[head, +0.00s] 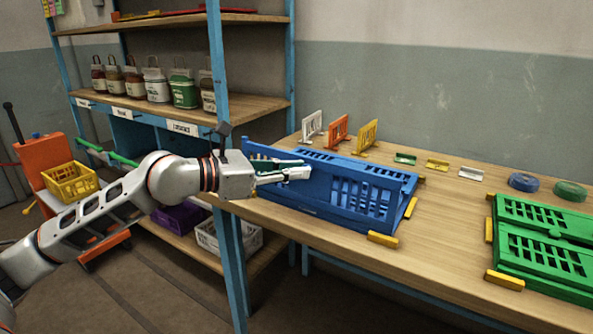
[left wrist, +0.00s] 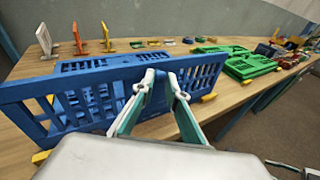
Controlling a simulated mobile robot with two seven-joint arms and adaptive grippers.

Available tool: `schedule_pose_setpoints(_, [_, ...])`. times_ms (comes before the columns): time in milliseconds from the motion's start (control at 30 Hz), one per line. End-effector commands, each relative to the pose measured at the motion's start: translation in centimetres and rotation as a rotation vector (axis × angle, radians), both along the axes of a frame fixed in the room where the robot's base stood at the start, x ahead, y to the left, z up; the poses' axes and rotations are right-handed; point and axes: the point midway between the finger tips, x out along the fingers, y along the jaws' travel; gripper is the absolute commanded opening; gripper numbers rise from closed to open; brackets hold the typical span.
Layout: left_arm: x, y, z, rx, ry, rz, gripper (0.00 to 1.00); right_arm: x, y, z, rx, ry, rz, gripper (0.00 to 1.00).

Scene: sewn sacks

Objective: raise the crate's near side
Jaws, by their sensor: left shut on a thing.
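The blue crate (head: 385,177) lies on the wooden table, with a slotted blue panel standing up along its near side. My left gripper (head: 305,172) reaches in from the left and is shut on the top edge of this near side (head: 362,199). In the left wrist view the two fingers (left wrist: 162,78) meet at the upper edge of the near side (left wrist: 95,99), which stands steeply, tilted by an amount I cannot tell. The fingers hide part of the panel. My right gripper is in no view.
Yellow blocks (head: 382,239) sit around the blue crate. A green folded crate (head: 540,240) lies to the right. White, orange and yellow small panels (head: 365,137) stand behind. A blue-posted shelf (head: 215,60) with sacks stands close to my left arm. Table between the crates is clear.

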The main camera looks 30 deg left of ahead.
Motion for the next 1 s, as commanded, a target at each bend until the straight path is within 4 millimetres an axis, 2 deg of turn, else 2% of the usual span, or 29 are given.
schedule_pose_setpoints(33, [-0.13, -0.12, -0.49, -0.001, 0.011, -0.002, 0.0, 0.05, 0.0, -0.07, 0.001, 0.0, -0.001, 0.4])
schedule_pose_setpoints(533, [-0.25, -0.18, -0.99, 0.0, 0.021, -0.004, 0.0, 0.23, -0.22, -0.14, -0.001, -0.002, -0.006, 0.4])
schedule_pose_setpoints(567, [-0.25, -0.19, -1.02, -0.001, 0.022, -0.004, 0.18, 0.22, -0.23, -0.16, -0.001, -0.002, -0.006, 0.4])
schedule_pose_setpoints(600, [-0.24, -0.18, -1.02, 0.0, 0.021, -0.004, 0.2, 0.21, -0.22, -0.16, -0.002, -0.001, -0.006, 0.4])
schedule_pose_setpoints(1000, [-0.45, 0.18, -0.63, 0.001, 0.014, -0.001, 0.2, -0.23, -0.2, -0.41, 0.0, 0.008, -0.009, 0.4])
